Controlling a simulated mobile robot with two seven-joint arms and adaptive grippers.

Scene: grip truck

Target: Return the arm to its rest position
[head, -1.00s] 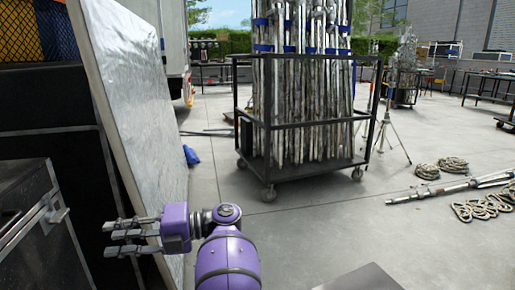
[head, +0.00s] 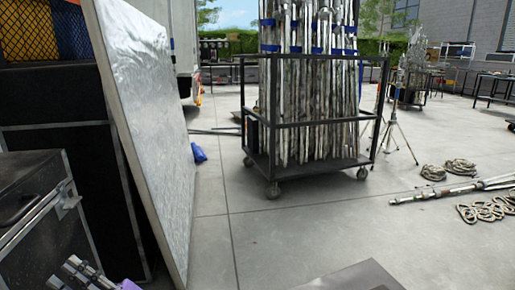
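My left gripper (head: 78,272) is at the bottom left edge of the head view, partly cut off by the frame. Its grey fingers are straight and spaced apart, with nothing seen between them. Only a small purple piece of its arm shows beside it. The gripper appears in front of a black case (head: 38,215) with metal edges; I cannot tell whether they touch. My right gripper is not in view.
A tall silver panel (head: 150,120) leans at the left. A black wheeled cart (head: 315,166) full of metal poles stands ahead. Rope coils (head: 460,167) and metal stands (head: 450,190) lie on the right. The concrete floor in the middle is clear.

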